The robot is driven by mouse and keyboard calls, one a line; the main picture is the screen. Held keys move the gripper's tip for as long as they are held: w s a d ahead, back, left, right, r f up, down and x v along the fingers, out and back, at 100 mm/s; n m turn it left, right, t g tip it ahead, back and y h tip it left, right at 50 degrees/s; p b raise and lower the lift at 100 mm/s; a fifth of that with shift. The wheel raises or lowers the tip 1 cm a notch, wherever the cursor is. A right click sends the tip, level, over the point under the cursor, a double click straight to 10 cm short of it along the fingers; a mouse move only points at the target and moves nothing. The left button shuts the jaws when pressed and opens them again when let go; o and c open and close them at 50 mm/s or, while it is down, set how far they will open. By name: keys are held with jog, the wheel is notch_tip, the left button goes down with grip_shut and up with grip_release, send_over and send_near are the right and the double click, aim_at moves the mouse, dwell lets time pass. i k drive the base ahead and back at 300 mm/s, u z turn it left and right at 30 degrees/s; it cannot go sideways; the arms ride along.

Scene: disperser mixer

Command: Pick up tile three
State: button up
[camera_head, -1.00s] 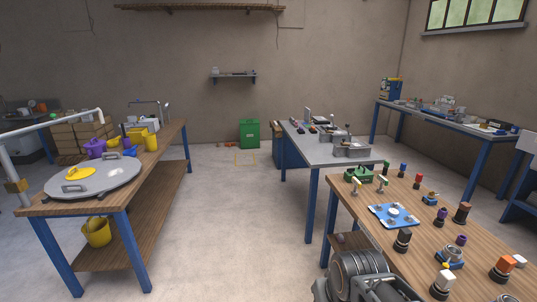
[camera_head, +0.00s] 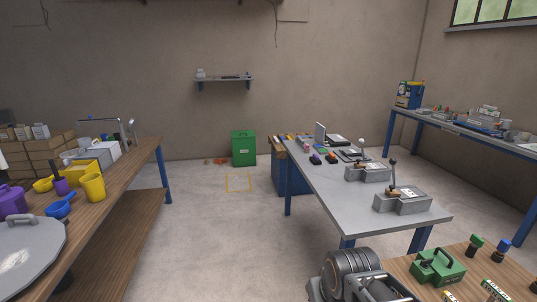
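I cannot make out any tile marked three in this view. Small dark and coloured items (camera_head: 316,158) lie on the far left part of the grey-topped table (camera_head: 362,202), too small to read. Part of my own arm shows at the bottom, right of centre. The fingers of my gripper do not show, so what it holds is hidden.
Grey lever boxes (camera_head: 402,199) stand on the grey table. A wooden table (camera_head: 405,272) with a green case (camera_head: 438,266) is at the lower right. A wooden bench (camera_head: 112,193) with yellow and purple containers is at left. A green bin (camera_head: 243,148) stands by the wall. The floor (camera_head: 225,235) between is clear.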

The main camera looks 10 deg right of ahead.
aim_at(348, 152)
jog(key=i, duration=3.95)
jog(key=z, duration=0.8)
